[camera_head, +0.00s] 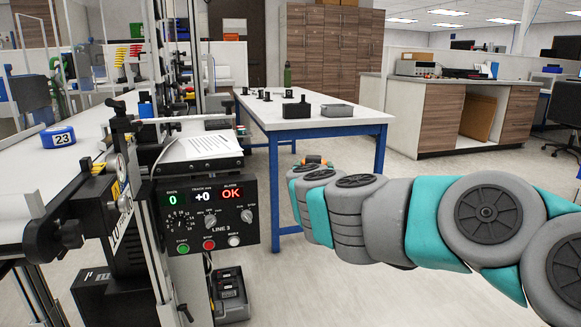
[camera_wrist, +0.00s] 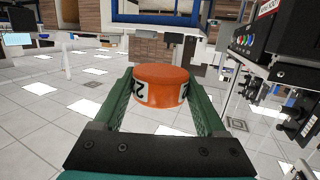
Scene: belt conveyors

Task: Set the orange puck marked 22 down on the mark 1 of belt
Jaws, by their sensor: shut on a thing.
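The orange puck (camera_wrist: 162,86) sits between the two green fingers of my gripper (camera_wrist: 160,92) in the wrist view, shut on it. White labels with black digits show on its side, partly hidden by the fingers. In the head view a small orange patch (camera_head: 313,161) shows just beyond the end of my arm; my gripper is mostly hidden there. The belt (camera_head: 90,152) runs along the left of the head view, well left of my gripper. A blue puck marked 23 (camera_head: 58,137) lies on it. I cannot make out the mark 1.
A control box labelled LINE 3 (camera_head: 207,216) stands at the belt's near side, with a paper sheet (camera_head: 208,145) above it. A blue-framed white table (camera_head: 340,116) bears dark parts and a grey bin (camera_head: 337,110). Open floor lies below my gripper.

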